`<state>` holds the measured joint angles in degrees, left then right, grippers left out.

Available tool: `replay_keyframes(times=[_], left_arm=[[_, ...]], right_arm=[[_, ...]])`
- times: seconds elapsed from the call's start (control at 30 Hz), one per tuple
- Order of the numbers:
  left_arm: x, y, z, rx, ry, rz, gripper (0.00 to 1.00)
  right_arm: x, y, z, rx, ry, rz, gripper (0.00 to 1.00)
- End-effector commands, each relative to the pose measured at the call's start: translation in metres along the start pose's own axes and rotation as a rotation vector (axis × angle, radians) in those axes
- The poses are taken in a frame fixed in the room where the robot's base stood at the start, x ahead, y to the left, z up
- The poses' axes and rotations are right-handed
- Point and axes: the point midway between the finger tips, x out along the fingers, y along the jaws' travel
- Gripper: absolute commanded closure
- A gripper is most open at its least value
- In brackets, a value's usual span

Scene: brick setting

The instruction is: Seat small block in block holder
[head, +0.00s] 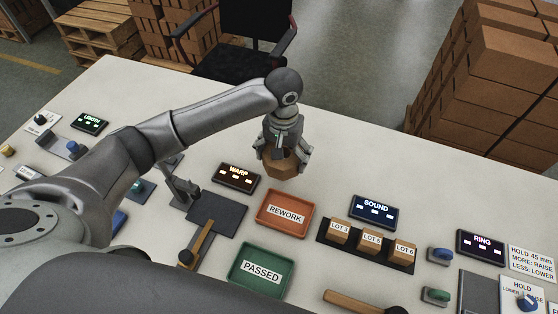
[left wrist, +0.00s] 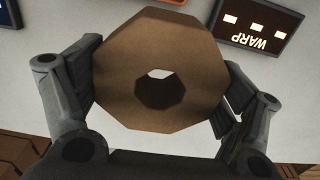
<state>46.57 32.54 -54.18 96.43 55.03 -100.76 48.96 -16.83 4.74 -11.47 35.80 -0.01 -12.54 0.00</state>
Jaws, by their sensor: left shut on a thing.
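My left gripper (head: 284,158) is shut on a brown octagonal block (head: 284,166) and holds it above the table, behind the orange REWORK tray. In the left wrist view the block (left wrist: 115,65) sits between the two fingers (left wrist: 158,95) and shows a hole through its middle. A black holder (head: 341,256) stands at the right of the REWORK tray, with small brown blocks (head: 371,241) in it labelled LOT. The held block is apart from the holder, up and left of it. My right gripper is not in view.
The orange REWORK tray (head: 284,231) and green PASSED tray (head: 238,283) look empty. Lit WARP (head: 236,184) and SOUND (head: 374,217) displays stand near. A wooden-handled tool (head: 357,303) lies in front. The table behind the SOUND display is clear.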

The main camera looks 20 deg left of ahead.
Motion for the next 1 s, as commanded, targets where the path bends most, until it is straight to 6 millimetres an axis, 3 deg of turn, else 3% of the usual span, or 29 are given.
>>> replay_keyframes(times=[0.2,0.47,0.63,1.0], left_arm=[[0.032,-0.017,-0.019,0.000,-0.001,-0.001,0.47],[0.046,-0.025,-0.028,0.000,0.000,-0.001,0.47],[0.071,-0.023,-0.026,0.003,-0.002,0.000,0.47],[0.076,-0.023,-0.026,0.003,0.000,0.000,0.47]], right_arm=[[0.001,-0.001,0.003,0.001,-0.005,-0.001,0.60],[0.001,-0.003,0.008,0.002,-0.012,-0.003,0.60],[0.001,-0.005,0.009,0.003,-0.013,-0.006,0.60],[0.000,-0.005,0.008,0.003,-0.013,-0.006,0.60]])
